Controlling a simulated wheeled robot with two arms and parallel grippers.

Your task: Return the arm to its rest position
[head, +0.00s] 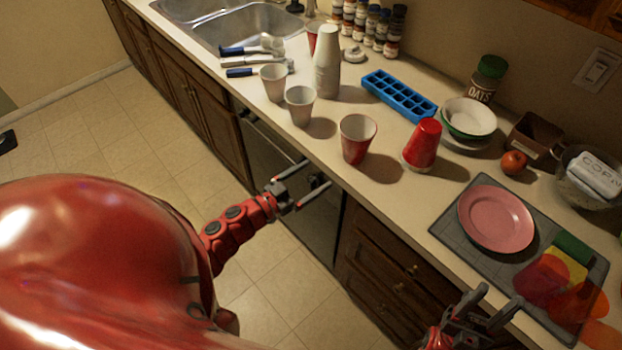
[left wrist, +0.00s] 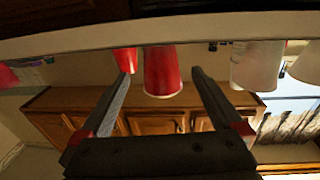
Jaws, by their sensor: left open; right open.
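My left gripper (head: 317,174) is open and empty, in front of the counter's front edge, beside the dishwasher. In the left wrist view its two fingers (left wrist: 161,78) stand wide apart with nothing held between them. Red cups (left wrist: 163,72) show beyond the fingers there, in a picture that appears upside down. In the head view, an upright red cup (head: 357,140) stands on the counter nearest the left gripper, apart from it. My right gripper (head: 501,296) is open and empty at the lower right, near the counter's front edge.
The counter holds white cups (head: 300,106), a tall white cup stack (head: 327,62), an upturned red cup (head: 423,146), a blue ice tray (head: 399,96), bowls (head: 468,118) and a tomato (head: 513,162). A pink plate (head: 496,218) lies on a grey mat (head: 452,228).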

